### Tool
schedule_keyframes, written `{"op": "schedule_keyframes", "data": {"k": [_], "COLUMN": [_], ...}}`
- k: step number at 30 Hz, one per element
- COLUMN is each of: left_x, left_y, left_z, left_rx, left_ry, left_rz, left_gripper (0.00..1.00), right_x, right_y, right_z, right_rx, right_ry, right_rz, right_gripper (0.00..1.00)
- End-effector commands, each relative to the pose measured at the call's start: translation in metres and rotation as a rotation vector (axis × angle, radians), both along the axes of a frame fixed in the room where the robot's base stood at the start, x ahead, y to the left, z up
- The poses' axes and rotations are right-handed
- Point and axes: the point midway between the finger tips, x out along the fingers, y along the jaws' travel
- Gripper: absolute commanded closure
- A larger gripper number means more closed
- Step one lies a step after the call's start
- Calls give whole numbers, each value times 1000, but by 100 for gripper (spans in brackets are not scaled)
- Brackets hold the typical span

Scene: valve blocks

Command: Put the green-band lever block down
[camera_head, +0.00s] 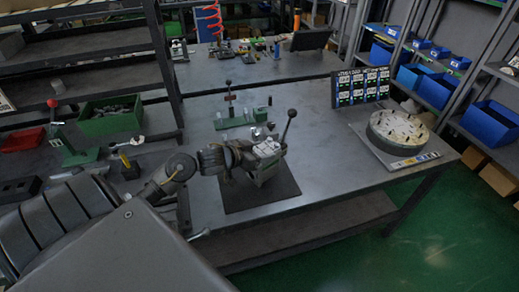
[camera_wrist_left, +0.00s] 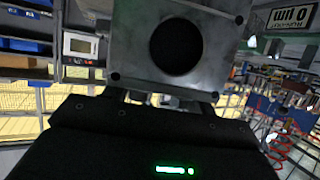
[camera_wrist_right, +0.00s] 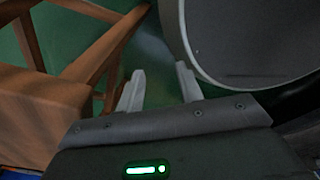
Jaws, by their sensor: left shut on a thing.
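The lever block (camera_head: 267,149) is a grey metal block with a lever ending in a dark knob, tilted up to the right. My left gripper (camera_head: 246,160) is shut on its left side. The block is over the dark square mat (camera_head: 250,203) at the table's front; I cannot tell whether it touches the mat. In the left wrist view the block's face (camera_wrist_left: 128,48) shows a round dark opening and fills the space before the fingers. I cannot make out a green band. My right gripper (camera_wrist_right: 160,78) is open and empty, away from the table.
A green fixture with an upright lever (camera_head: 236,119) stands behind the block. A round pale dial plate (camera_head: 398,130) and a display panel (camera_head: 362,88) are at the right. A green bin (camera_head: 110,122) and a red tray (camera_head: 24,140) are at the left. Clear tabletop lies right of the mat.

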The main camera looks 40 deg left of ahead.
Motion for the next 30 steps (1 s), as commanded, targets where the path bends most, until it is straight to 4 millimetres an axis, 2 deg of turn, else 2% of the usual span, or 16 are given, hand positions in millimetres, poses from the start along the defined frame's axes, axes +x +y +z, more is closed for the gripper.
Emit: {"op": "schedule_keyframes", "data": {"k": [6, 14, 15, 19, 30], "left_x": [0, 0, -2, -2, -6], "left_y": [0, 0, 0, 0, 1], "left_z": [-18, -19, -24, -24, -22], "left_rx": [-1, 1, 2, 2, 3], "left_ry": [-5, -6, 5, 4, 3], "left_rz": [1, 0, 0, 0, 0], "left_gripper": [100, 100, 40, 23, 22], "right_x": [0, 0, 0, 0, 0], "right_y": [0, 0, 0, 0, 0], "right_z": [3, 2, 2, 2, 2], "right_rx": [0, 0, 0, 0, -1], "right_ry": [0, 0, 0, 0, 1], "right_rz": [0, 0, 0, 0, 0], "right_gripper": [64, 64, 64, 64, 64]}}
